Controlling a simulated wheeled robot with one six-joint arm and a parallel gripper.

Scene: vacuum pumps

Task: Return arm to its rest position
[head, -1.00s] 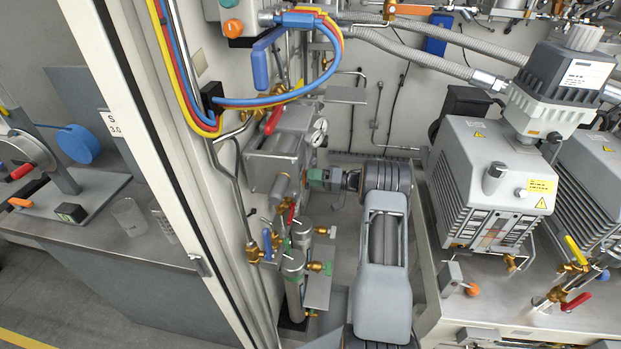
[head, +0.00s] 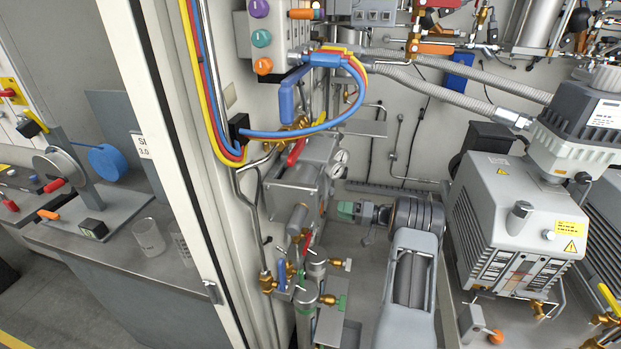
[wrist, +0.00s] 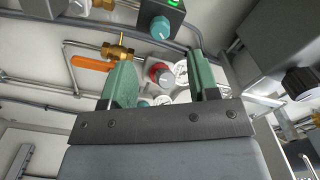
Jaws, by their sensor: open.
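My gripper (wrist: 160,80) shows in the wrist view with its two green fingers apart and nothing held between them. Behind the gap are a red knob (wrist: 160,73) and a white gauge face, partly hidden by the right finger. In the head view my gripper (head: 346,210) is small, at the end of my grey arm, right of the grey metal box with a round gauge (head: 341,156). From this angle its fingers cannot be told apart. It appears clear of the box, though the exact distance cannot be told.
A grey vacuum pump (head: 515,220) stands to the right of my arm. Valves and cylinders (head: 307,300) stand to the left. A blue hose (head: 290,133) loops above. A brass valve with an orange handle (wrist: 92,63) is close to the left finger. A cabinet post (head: 185,160) stands further left.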

